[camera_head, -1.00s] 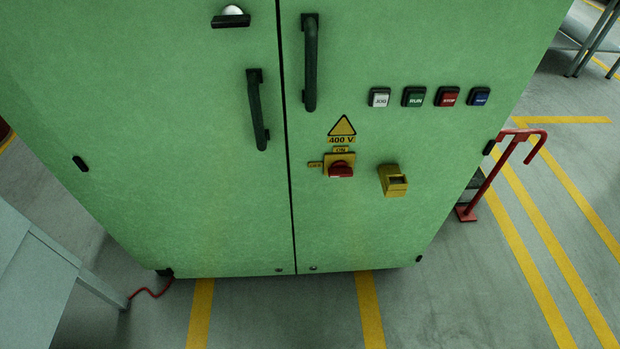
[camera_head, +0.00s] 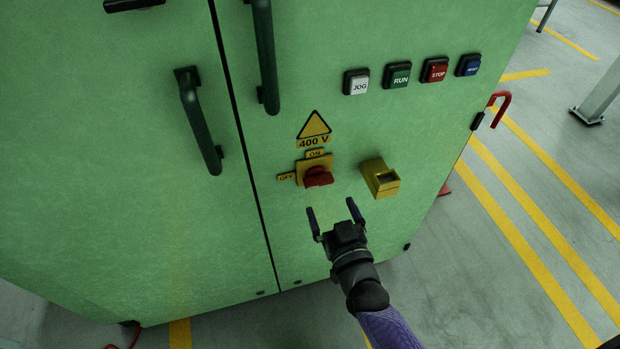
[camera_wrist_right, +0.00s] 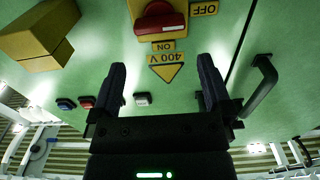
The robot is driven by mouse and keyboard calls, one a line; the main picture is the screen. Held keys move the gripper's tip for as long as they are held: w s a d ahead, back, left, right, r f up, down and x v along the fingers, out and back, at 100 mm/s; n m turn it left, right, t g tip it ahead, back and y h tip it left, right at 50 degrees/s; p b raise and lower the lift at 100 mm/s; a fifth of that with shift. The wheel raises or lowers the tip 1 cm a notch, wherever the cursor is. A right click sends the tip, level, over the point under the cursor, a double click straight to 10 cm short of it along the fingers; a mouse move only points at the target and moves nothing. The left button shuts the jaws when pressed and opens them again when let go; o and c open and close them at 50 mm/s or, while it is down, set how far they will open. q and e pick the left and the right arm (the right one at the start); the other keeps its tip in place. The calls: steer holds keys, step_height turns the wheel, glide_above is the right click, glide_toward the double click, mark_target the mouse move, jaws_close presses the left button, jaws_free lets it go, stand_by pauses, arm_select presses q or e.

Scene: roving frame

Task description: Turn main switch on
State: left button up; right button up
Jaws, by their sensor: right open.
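The main switch is a red knob (camera_head: 318,177) on a yellow plate (camera_head: 303,168), on the right door of the green cabinet. An ON label (camera_head: 315,154) is above it and an OFF label (camera_head: 286,177) is to its left. The knob's grip bar appears to lie sideways, roughly level with OFF. My right gripper (camera_head: 332,206) is open and empty, below and slightly right of the knob in the head view. In the upside-down right wrist view, the knob (camera_wrist_right: 160,20) is ahead of the open fingers (camera_wrist_right: 162,68), apart from them. My left gripper is not in view.
A yellow box (camera_head: 381,178) sticks out right of the switch. A 400 V sign (camera_head: 314,128) is above, with JOG, RUN, STOP and blue buttons (camera_head: 412,75) higher right. Dark door handles (camera_head: 199,120) project at left. The door below the switch is bare.

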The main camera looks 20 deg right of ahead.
mark_target(321, 184)
steer(key=w+b, duration=0.2)
steer(key=w, duration=0.4)
steer(key=shift+w+a+f, duration=0.1)
steer(key=shift+w+f, duration=0.05)
steer(key=shift+w, duration=0.6)
steer(key=shift+c, duration=0.4)
steer(key=c, duration=0.8)
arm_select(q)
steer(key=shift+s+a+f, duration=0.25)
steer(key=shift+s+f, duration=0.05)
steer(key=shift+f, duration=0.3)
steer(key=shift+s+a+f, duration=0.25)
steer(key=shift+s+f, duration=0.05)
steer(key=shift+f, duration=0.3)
arm_select(e)
steer(key=shift+c, duration=0.2)
